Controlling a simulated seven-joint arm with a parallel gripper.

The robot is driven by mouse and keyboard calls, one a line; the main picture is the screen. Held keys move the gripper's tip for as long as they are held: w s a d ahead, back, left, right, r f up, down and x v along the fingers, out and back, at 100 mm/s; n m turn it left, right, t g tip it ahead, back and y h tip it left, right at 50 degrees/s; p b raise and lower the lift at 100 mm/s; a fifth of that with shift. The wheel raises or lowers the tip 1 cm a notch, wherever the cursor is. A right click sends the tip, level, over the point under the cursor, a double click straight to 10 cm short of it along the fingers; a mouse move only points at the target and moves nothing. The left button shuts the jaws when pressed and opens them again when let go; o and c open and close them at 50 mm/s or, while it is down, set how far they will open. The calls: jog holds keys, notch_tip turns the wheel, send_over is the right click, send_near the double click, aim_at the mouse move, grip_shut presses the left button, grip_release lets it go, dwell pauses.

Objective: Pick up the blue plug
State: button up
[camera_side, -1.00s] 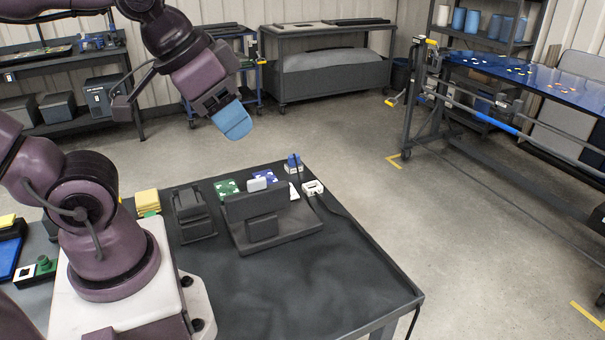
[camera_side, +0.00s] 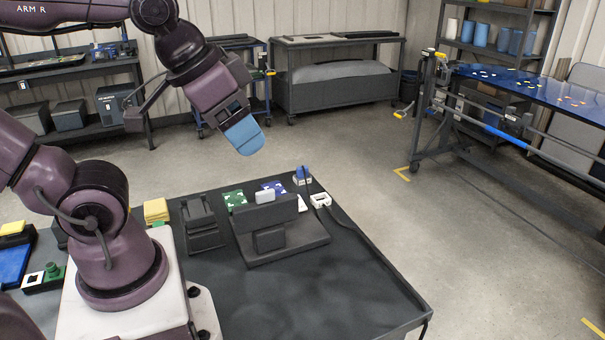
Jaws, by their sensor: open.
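A small blue piece (camera_side: 302,171), which looks like the blue plug, stands on a white block (camera_side: 301,182) near the far edge of the dark table (camera_side: 330,290). It is small in this view, and its lower part is hard to make out. My gripper (camera_side: 246,137), with light blue finger pads, hangs in the air above the table's far side, to the left of the blue piece in the picture. It is apart from it and holds nothing that I can see. The pads overlap from this side, so the gap between them is hidden.
A dark stand (camera_side: 285,237) with an upright plate rises in front of the blue piece. Beside it are a green board (camera_side: 233,199), a blue board (camera_side: 270,187) and a white connector (camera_side: 320,200) with a cable. The table's front right is clear.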

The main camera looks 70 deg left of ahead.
notch_tip(320, 180, down, 2)
jog(key=w+a+n+g, duration=0.1)
jog(key=a, duration=0.1)
jog(key=m+g, duration=0.5)
jog(key=m, duration=1.4)
send_over(304, 168)
notch_tip(304, 168, down, 18)
jog(key=f, duration=0.6)
jog(key=shift+s+d+f, duration=0.1)
jog(key=shift+d+f, duration=0.15)
jog(key=shift+f, duration=0.1)
jog(key=shift+a+f, duration=0.15)
jog(key=shift+f, duration=2.85)
